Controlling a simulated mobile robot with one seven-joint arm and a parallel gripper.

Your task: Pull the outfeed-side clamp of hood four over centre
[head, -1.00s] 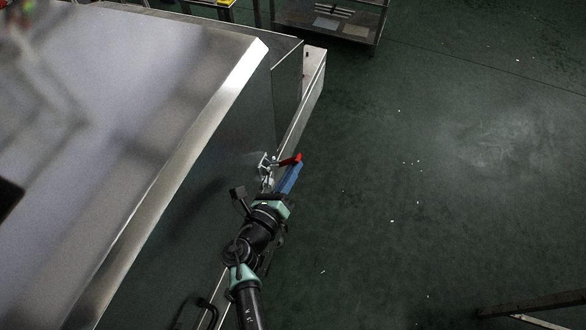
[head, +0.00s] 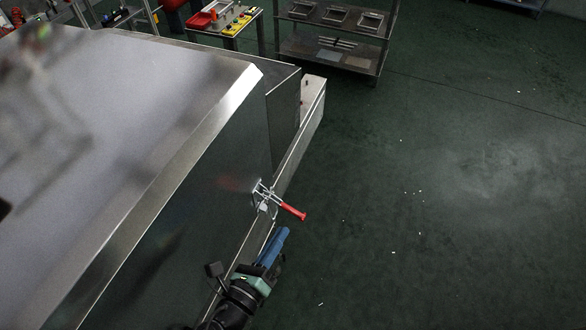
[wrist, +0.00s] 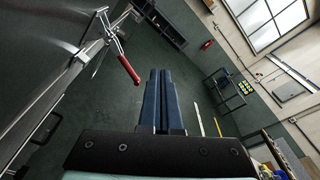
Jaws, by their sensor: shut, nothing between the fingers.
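The clamp (head: 264,196) is a bright metal toggle on the side wall of the steel hood (head: 190,190). Its red handle (head: 292,211) sticks out from the wall, sloping down to the right in the head view. My gripper (head: 281,233) has blue fingers, shut and empty, just below the handle in the picture and apart from it. In the wrist view the red handle (wrist: 129,70) is left of my shut fingertips (wrist: 160,72), with a gap between. The clamp's metal linkage (wrist: 108,30) shows above it there. Its latch end is too small to judge.
A steel ledge (head: 302,125) runs along the hood's base. A shelf rack (head: 335,30) and a table with a red tray (head: 228,20) stand at the back. A black bar handle (wrist: 45,130) is on the wall at lower left. Green floor (head: 450,200) to the right is open.

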